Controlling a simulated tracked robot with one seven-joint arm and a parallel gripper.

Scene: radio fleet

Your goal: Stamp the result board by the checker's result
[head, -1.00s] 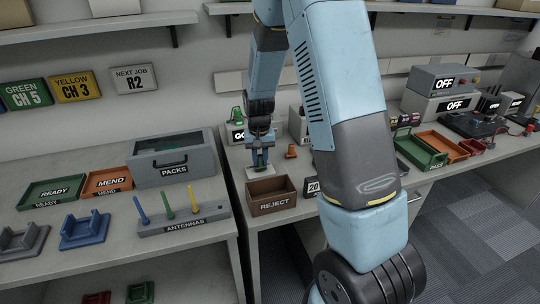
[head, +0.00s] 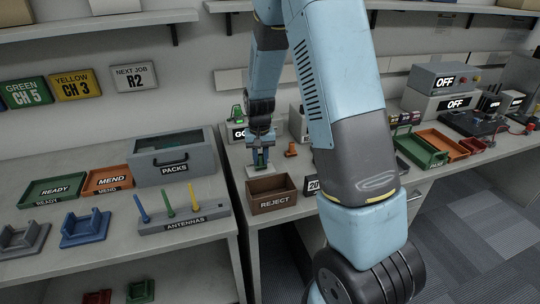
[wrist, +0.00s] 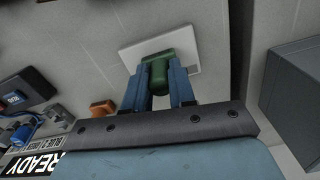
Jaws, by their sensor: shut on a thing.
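My gripper (head: 260,158) points down at the back of the middle bench, behind the REJECT bin. It is shut on a green stamp (wrist: 158,70), whose base is over the white board (wrist: 188,51). In the head view the white board (head: 252,173) lies flat on the bench under the gripper. I cannot tell whether the stamp touches the board. An orange stamp-like piece (head: 291,150) stands to the right of the gripper; it also shows in the wrist view (wrist: 103,108).
The brown REJECT bin (head: 272,194) stands just in front of the board. A GO-labelled holder (head: 238,132) with a green top is behind it. The PACKS box (head: 174,158) is on the left bench. My arm hides part of the bench.

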